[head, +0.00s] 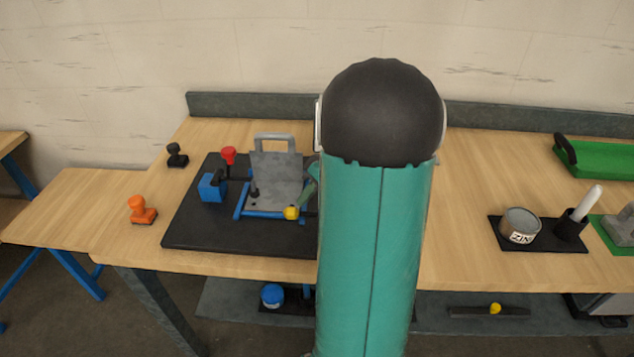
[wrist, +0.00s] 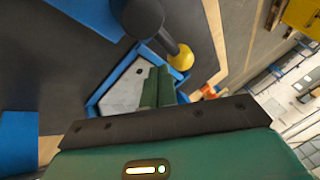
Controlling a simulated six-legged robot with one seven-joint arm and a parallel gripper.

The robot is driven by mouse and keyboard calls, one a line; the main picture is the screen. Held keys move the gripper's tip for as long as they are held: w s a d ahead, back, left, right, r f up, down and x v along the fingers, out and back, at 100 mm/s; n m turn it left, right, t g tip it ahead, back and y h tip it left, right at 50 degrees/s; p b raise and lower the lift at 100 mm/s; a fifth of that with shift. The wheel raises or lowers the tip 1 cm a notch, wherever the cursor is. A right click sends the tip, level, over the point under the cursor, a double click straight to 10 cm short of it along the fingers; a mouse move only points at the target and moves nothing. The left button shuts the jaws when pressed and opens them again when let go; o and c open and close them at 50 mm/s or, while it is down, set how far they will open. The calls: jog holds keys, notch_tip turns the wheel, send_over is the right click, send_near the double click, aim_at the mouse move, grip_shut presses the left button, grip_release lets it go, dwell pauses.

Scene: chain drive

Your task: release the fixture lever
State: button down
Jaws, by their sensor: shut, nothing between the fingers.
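The fixture on a black board (head: 190,232) has a grey upright plate (head: 277,178) with a handle, a blue frame (head: 240,208), a blue block (head: 211,188) and a red knob (head: 228,154). A yellow ball knob (head: 291,213) sits at the frame's front right; it also shows in the wrist view (wrist: 181,58). There a black rounded knob on a rod (wrist: 145,18) lies beside it. Which part is the fixture lever is not certain. My gripper (wrist: 158,86) is shut and empty, its green fingers over the grey plate, apart from the yellow knob in the picture. My arm hides the board's right side.
An orange stamp-like piece (head: 141,210) and a black one (head: 177,155) stand left of the board. A tin (head: 520,225), a black cup (head: 571,226) and a green tray (head: 600,163) are at the right. Bare wooden bench lies between them and my arm.

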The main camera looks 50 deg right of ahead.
jog(key=shift+a+f, duration=0.1)
jog(key=shift+a, duration=0.2)
jog(key=shift+a+n+g, duration=0.3)
jog(key=shift+n+g, duration=0.1)
jog(key=shift+n, duration=0.2)
jog(key=n, duration=0.1)
jog(key=a+n+g+y, duration=0.1)
jog(key=shift+s+a+n, duration=0.15)
jog(key=shift+s+n, duration=0.05)
jog(key=shift+n, duration=0.1)
jog(key=n+g, duration=0.1)
jog(key=s+a+n+g, duration=0.1)
jog(key=n, duration=0.1)
jog(key=a+n+g, duration=0.1)
jog(key=shift+s+n, duration=0.25)
jog(key=shift+n, duration=0.05)
jog(key=s+n+g, duration=0.1)
jog(key=n, duration=0.1)
jog(key=s+a+n+g, duration=0.1)
jog(key=n, duration=0.1)
jog(key=shift+h, duration=0.3)
jog(key=shift+s+a+n+g+h, duration=0.1)
jog(key=shift+s+n+g+h, duration=0.35)
jog(key=shift+n, duration=0.6)
jog(key=shift+s+n+g+h, duration=0.25)
jog(key=shift+s+n+g, duration=0.4)
jog(key=shift+n, duration=0.4)
